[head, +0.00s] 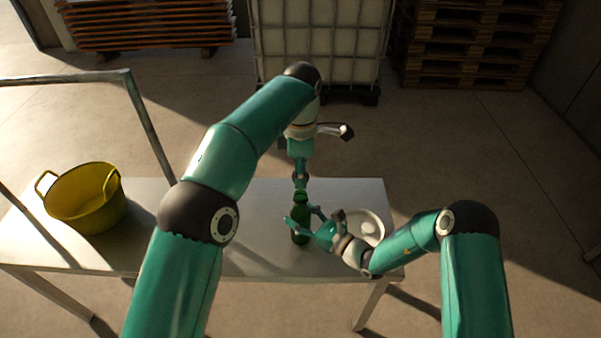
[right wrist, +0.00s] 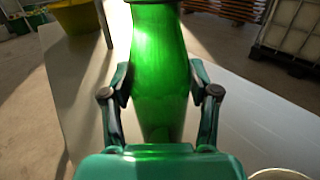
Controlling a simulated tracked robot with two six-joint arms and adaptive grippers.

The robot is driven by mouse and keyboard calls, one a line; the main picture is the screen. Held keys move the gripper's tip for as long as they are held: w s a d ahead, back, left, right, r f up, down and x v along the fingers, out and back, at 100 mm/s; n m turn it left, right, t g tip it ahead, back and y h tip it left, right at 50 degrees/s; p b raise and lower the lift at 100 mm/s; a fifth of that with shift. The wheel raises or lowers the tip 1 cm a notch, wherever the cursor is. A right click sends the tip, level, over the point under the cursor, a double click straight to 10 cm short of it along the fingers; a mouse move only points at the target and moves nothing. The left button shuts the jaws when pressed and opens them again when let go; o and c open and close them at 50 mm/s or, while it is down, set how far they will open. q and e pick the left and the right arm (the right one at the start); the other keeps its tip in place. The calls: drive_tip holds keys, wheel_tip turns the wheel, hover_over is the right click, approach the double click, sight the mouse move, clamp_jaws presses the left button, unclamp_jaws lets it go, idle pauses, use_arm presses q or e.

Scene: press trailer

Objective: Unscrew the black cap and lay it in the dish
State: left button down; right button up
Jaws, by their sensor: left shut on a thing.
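A green bottle (head: 300,236) stands upright on the table. In the right wrist view the bottle (right wrist: 162,75) fills the middle, with its top out of the picture. My right gripper (head: 304,215) is shut on the bottle's body from the right; its fingers (right wrist: 161,80) press on both sides. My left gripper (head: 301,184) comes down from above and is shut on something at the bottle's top. The black cap is hidden there, so I cannot tell whether it is still on the neck. A pale round dish (head: 380,226) sits right of the bottle, partly behind my right gripper; its rim (right wrist: 280,171) shows in the right wrist view.
The grey table (head: 262,262) has free room left of the bottle. A yellow tub (head: 85,200) with two handles stands at its left end. A metal rail (head: 150,130) rises at the left. A white caged tank (head: 320,40) and pallets (head: 475,45) stand behind.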

drive_tip(key=o, duration=0.4)
drive_tip(key=shift+d, duration=0.15)
